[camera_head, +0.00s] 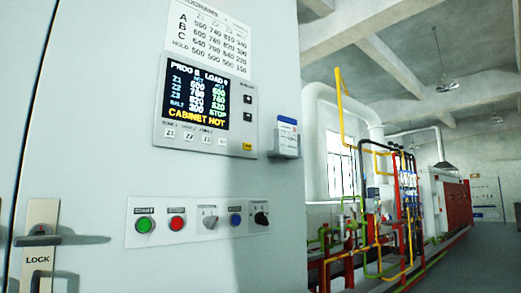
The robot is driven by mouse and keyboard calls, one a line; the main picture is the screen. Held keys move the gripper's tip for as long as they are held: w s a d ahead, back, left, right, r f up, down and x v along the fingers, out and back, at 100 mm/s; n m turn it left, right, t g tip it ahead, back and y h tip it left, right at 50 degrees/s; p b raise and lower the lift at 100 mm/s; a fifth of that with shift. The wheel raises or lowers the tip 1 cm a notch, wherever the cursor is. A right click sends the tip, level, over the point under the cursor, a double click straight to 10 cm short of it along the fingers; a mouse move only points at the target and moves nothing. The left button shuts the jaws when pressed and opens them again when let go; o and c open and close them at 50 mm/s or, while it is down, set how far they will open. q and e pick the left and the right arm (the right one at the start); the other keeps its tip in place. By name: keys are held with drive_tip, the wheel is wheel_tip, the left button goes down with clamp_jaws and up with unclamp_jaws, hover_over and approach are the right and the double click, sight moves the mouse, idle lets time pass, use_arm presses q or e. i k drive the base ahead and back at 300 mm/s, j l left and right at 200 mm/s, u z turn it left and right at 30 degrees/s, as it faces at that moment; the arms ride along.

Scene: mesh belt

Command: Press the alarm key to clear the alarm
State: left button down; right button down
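A grey control panel (156,133) is fixed to a pale cabinet door. Its dark screen (198,98) reads PROG and LOAD at the top, zone values below, STOP on the belt row and CABINET HOT in yellow at the bottom. A small yellow key (247,146) sits at the panel's lower right; its label is too small to read. Two dark keys, an upper one (248,99) and a lower one (248,116), are right of the screen. A row of pale zone keys (188,137) runs under the screen. I cannot tell which key is labelled alarm. Neither gripper shows.
A lower strip carries a green button (144,225), a red button (177,223), a grey selector (210,217), a blue button (235,219) and a black knob (261,218). A LOCK handle (38,240) is lower left. A small box (286,140) is beside the panel. Pipework (385,200) stands right.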

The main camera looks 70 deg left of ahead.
sight(246, 145)
drive_tip(key=i+u, duration=0.3)
drive_tip(key=u, duration=0.2)
drive_tip(key=i+u, duration=0.45)
drive_tip(key=i+l+u, duration=0.15)
drive_tip(key=u, duration=0.35)
drive_tip(key=i+u, duration=0.1)
drive_tip(key=u, duration=0.25)
drive_tip(key=l+u, duration=0.1)
drive_tip(key=u, duration=0.25)
drive_tip(key=i+l+u, duration=0.1)
drive_tip(key=u, duration=0.25)
